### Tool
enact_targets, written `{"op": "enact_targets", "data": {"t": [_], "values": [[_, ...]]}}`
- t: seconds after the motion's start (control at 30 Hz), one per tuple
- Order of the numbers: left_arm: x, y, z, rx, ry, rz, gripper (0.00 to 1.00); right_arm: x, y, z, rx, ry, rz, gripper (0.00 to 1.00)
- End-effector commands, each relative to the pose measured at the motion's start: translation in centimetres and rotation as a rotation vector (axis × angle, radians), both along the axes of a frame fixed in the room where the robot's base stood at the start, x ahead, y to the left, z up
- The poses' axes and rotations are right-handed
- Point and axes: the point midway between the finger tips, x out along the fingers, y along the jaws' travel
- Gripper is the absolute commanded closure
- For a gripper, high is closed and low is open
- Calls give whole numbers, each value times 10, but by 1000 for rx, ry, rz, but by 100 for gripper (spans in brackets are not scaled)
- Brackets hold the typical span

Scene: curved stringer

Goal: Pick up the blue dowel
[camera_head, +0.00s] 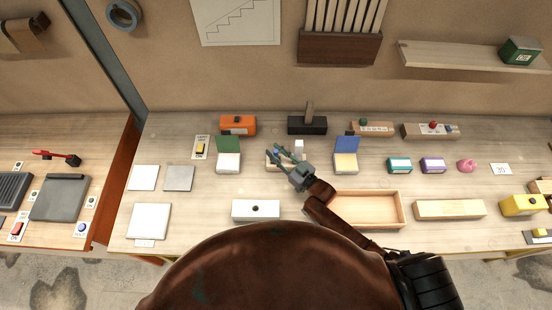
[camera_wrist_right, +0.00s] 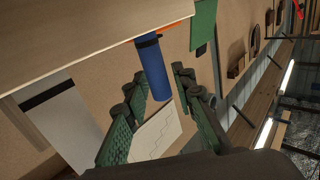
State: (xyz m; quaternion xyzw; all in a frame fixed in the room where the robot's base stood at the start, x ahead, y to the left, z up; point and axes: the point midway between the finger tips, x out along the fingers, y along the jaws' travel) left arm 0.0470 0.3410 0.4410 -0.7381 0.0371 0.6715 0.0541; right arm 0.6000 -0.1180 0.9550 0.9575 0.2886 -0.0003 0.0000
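The blue dowel (camera_wrist_right: 153,70) shows in the right wrist view as a blue cylinder with a dark band near one end. It sticks out from a pale wooden block (camera_wrist_right: 90,35). My right gripper (camera_wrist_right: 160,78) is open, with one finger on each side of the dowel's free end and a gap visible beside it. In the head view my right gripper (camera_head: 275,154) is over the wooden block near the table's middle, and its fingers mostly hide the block and dowel. My left gripper is not in view.
Blocks with a green card (camera_head: 228,144) and a blue card (camera_head: 346,143) stand on either side. A wooden tray (camera_head: 402,210) and a white block with a hole (camera_head: 243,212) lie nearer.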

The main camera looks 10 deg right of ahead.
Motion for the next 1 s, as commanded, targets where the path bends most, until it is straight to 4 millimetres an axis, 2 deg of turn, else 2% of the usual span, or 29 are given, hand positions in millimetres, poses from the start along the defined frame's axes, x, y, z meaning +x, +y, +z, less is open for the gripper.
{"op": "enact_targets", "data": {"t": [0.13,0.47,0.83,1.0], "values": [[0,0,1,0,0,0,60,0,-1,0,-1,1,0,77],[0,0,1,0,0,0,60,-1,-1,0,-1,1,-1,100],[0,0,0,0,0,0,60,-1,-1,3,-1,1,0,100],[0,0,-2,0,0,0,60,-1,-1,18,0,-1,0,100]]}}
